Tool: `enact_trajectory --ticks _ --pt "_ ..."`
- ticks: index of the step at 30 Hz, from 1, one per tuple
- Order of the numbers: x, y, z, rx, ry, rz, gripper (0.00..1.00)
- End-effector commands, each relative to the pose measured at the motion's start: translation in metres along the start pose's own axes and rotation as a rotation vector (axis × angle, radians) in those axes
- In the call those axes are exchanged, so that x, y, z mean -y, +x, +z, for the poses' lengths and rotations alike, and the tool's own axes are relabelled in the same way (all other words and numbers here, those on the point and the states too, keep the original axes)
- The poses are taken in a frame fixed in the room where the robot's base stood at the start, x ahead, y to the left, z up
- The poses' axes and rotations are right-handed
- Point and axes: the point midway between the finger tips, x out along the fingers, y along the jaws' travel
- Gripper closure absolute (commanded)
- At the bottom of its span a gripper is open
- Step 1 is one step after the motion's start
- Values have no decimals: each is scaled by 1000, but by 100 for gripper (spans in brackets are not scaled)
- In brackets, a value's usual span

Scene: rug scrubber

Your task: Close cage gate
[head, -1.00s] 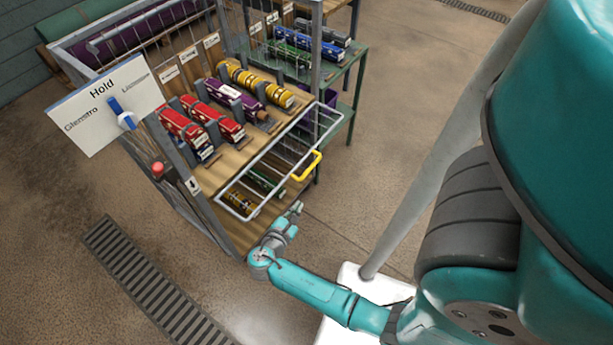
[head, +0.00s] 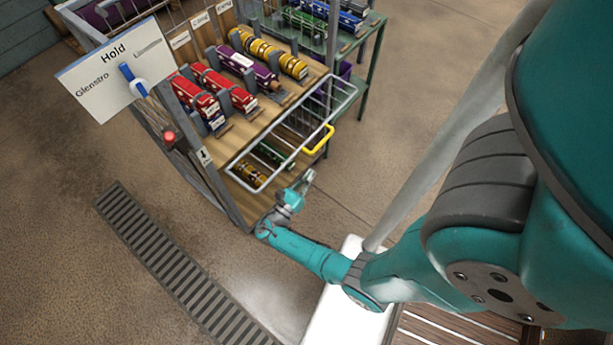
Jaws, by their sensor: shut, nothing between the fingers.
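The cage gate (head: 252,161) is a white wire frame with a yellow handle (head: 318,140) on its outer edge. In the head view it sticks out from the front of the cage, below the wooden shelf, so it stands open. My gripper (head: 306,182) is shut and empty. In the picture it is just below the gate's outer edge and left of and below the yellow handle. I see a gap between gripper and gate in the picture, but cannot tell the true distance.
The shelf (head: 232,130) holds several red, purple and yellow rolls. A "Hold" sign (head: 105,85) with a blue lever and a red button (head: 169,137) are at the cage's left. A green rack (head: 366,75) stands behind. A floor drain (head: 170,255) lies left of my arm; floor at right is clear.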

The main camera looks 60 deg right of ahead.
Motion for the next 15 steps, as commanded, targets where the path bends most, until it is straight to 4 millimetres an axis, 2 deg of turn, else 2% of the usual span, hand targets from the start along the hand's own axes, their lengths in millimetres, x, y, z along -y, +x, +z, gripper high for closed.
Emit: enact_trajectory --ticks 13,15 --pt "1 71 0 -2 1 -4 100" --pt "0 71 11 0 4 0 100"
